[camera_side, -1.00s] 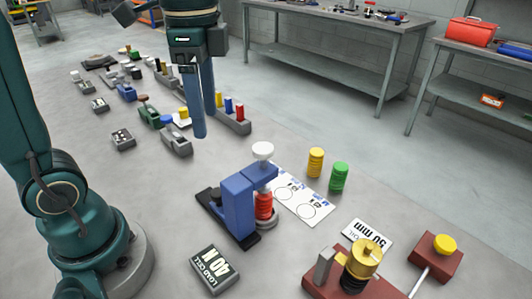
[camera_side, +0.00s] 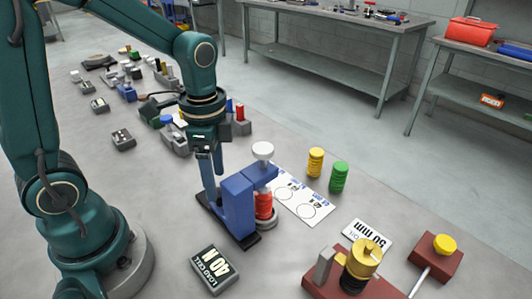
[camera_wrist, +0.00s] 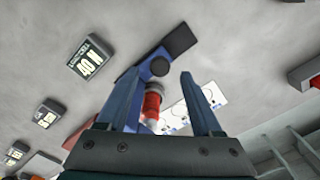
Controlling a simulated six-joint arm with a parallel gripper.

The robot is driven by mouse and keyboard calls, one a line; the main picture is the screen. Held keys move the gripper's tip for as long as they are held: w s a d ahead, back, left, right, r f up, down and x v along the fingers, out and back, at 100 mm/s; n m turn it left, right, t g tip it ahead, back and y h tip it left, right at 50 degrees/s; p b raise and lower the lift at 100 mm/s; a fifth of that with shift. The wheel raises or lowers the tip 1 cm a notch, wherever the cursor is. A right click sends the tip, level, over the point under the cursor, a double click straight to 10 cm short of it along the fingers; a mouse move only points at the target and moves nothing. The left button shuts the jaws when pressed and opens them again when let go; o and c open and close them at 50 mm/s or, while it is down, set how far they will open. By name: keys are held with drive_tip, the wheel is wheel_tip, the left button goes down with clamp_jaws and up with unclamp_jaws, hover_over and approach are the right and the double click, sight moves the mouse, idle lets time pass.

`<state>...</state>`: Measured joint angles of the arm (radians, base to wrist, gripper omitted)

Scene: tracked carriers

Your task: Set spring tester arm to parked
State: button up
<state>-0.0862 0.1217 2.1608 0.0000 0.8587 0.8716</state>
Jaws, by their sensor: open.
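The blue spring tester (camera_side: 238,207) stands on a black base. Its blue top arm reaches over a red spring (camera_side: 264,206) and carries a white knob (camera_side: 263,150). My gripper (camera_side: 211,184) points down just behind and left of the blue body, and its fingertips are partly hidden there. In the wrist view my gripper (camera_wrist: 160,75) is open, with nothing held. The tester's blue body (camera_wrist: 142,74) and red spring (camera_wrist: 152,104) show between and beyond the fingers. I cannot tell whether a finger touches the tester.
A "40 N" load cell block (camera_side: 217,268) lies in front. A white card (camera_side: 303,203), yellow spring (camera_side: 316,162) and green spring (camera_side: 339,177) are to the right. A brown fixture with a gold cap (camera_side: 366,252) stands at front right. Several small fixtures crowd the back left.

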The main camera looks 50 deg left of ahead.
drive_tip(key=shift+f, duration=1.55)
clamp_jaws()
drive_tip(key=shift+r, duration=0.1)
